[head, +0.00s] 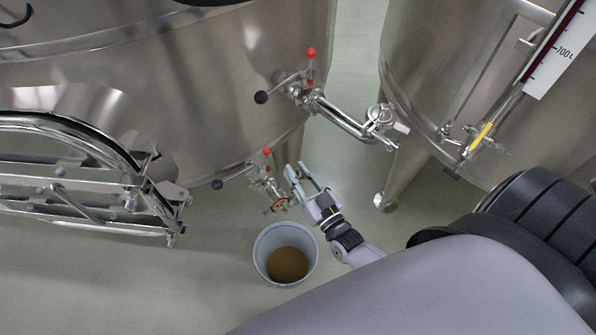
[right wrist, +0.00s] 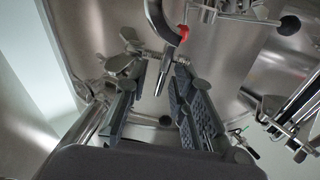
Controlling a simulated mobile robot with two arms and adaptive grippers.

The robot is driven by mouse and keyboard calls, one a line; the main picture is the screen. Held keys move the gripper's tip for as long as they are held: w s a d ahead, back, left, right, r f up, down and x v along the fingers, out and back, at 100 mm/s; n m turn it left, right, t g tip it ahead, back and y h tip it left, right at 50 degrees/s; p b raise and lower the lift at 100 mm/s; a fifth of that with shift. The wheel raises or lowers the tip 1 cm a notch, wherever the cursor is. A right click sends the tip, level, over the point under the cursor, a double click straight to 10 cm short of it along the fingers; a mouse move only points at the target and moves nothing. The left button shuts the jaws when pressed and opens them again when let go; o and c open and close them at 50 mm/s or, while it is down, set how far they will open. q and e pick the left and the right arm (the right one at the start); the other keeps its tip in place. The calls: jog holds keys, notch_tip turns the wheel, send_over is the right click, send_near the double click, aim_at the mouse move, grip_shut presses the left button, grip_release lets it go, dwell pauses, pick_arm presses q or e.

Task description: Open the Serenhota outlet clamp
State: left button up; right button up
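The lower outlet fitting (head: 270,188) sits low on the large left steel vat (head: 200,95). It has a red-tipped lever, a black-knobbed lever and an orange-red ring at its end. No name label is readable. My right gripper (head: 298,176) is just right of this fitting, fingers apart. In the right wrist view the open fingers (right wrist: 160,95) stand either side of a slim metal rod (right wrist: 163,72), with a curved pipe and a red part beyond. A winged metal piece (right wrist: 121,64) is near the left finger. Contact cannot be told. My left gripper is not in view.
A grey bucket (head: 261,240) with brown contents stands on the floor below the outlet. An upper valve pipe (head: 345,120) runs toward a second vat (head: 430,80) at right. An open manway door (head: 90,180) juts out at left. Floor at lower left is clear.

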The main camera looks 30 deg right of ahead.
jog(key=s+f, duration=0.1)
jog(key=s, duration=1.1)
jog(key=shift+d+f, duration=0.15)
jog(key=shift+d, duration=0.15)
jog(key=s+a+f+n+g, duration=0.1)
jog(key=s+f+g, duration=0.35)
jog(key=f, duration=0.85)
jog(key=s+a+f+n+g, duration=0.1)
jog(key=s+f+g, duration=0.3)
jog(key=f, duration=0.8)
jog(key=s+f+g, duration=0.5)
jog(key=s+f, duration=0.1)
jog(key=s, duration=0.2)
jog(key=s+d+f+n+g+h, duration=0.1)
jog(key=s+f+g, duration=0.4)
jog(key=s+f, duration=0.2)
jog(key=s, duration=0.2)
jog(key=shift+s+n, duration=0.3)
jog(key=shift+d+r, duration=0.1)
jog(key=shift+d, duration=0.05)
